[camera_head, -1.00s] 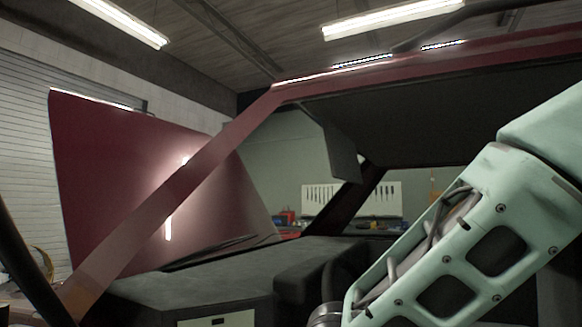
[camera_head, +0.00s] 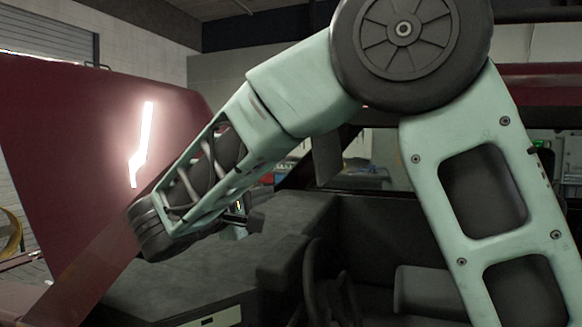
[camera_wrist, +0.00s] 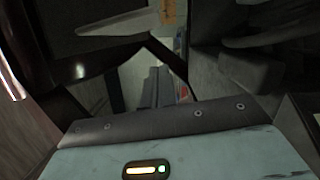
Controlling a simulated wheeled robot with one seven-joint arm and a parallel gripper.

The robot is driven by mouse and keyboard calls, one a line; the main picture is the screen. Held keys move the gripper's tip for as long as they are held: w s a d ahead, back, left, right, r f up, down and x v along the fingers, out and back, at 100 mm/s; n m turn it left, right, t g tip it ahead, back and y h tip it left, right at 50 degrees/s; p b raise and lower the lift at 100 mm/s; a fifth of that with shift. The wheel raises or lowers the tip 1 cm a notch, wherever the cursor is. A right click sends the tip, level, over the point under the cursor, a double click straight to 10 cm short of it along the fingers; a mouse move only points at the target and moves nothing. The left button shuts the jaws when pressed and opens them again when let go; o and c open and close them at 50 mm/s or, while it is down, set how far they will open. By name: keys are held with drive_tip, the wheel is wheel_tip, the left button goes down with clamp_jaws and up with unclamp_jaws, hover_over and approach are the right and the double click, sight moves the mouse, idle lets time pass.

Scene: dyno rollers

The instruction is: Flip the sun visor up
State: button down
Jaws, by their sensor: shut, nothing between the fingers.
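The sun visor (camera_head: 326,158) is a grey flap hanging down below the red roof edge, near the top of the windscreen opening. My arm hides its upper part in the head view. A pale-edged panel at the top of the wrist view (camera_wrist: 122,28) looks like the visor, but I cannot be sure. My gripper (camera_head: 240,218) is small and partly hidden behind my forearm, left of and lower than the visor. It is apart from the visor, shut and empty. Its fingertips do not show clearly in the wrist view.
The red pillar (camera_head: 90,255) slopes up beside my wrist. The dashboard (camera_head: 190,265) lies below my gripper, with the steering wheel (camera_head: 318,285) to its right. The raised red panel (camera_head: 80,130) stands behind at the left.

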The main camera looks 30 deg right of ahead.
drive_tip(key=shift+w+a+r, duration=0.15)
drive_tip(key=shift+r, duration=0.15)
drive_tip(key=d+r+p, duration=0.1)
drive_tip(key=d+p, duration=0.4)
drive_tip(key=d, duration=0.6)
drive_tip(key=shift+w+d+p, duration=0.3)
drive_tip(key=shift+w, duration=0.15)
